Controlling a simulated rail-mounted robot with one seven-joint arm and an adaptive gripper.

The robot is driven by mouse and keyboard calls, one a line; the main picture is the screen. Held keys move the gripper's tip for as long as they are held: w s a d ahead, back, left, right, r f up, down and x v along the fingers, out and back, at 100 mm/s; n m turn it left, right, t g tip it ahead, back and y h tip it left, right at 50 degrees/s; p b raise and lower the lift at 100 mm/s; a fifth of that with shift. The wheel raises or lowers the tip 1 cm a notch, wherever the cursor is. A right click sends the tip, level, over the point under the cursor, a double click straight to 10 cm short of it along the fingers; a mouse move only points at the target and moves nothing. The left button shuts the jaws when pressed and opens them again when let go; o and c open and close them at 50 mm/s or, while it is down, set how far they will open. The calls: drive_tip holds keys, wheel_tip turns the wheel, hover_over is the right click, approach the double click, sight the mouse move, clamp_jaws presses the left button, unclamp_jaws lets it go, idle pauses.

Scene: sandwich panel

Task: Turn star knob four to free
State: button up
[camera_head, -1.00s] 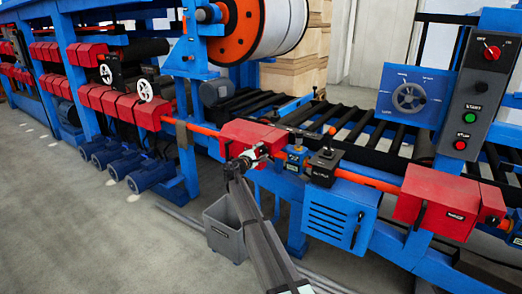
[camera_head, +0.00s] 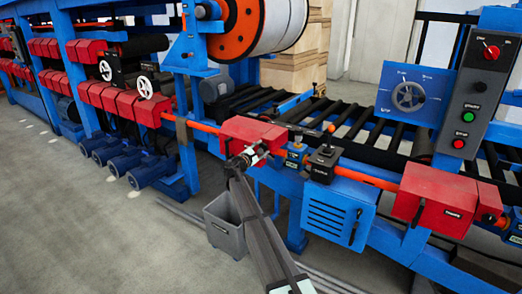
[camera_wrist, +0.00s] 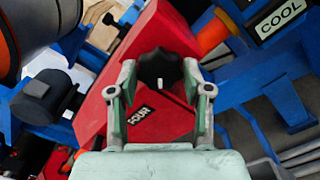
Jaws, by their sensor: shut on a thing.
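Star knob four is a black knob (camera_wrist: 160,70) on a red housing (camera_wrist: 165,35) labelled FOUR in the wrist view. A small light mark shows at the knob's middle. My gripper (camera_wrist: 160,82) has its two fingers on either side of the knob, shut on it. In the head view my gripper (camera_head: 250,158) is at the lower left end of the red housing (camera_head: 252,136), and the knob is mostly hidden by the fingers. I cannot read the knob's set position.
A grey bin (camera_head: 225,225) stands on the floor below my arm. A blue vented box (camera_head: 338,210) and another red housing (camera_head: 435,197) lie to the right. A grey control box (camera_head: 478,95) and a dial panel (camera_head: 412,92) stand behind.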

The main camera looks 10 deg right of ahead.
drive_tip(key=o, duration=1.1)
drive_tip(key=v, duration=1.2)
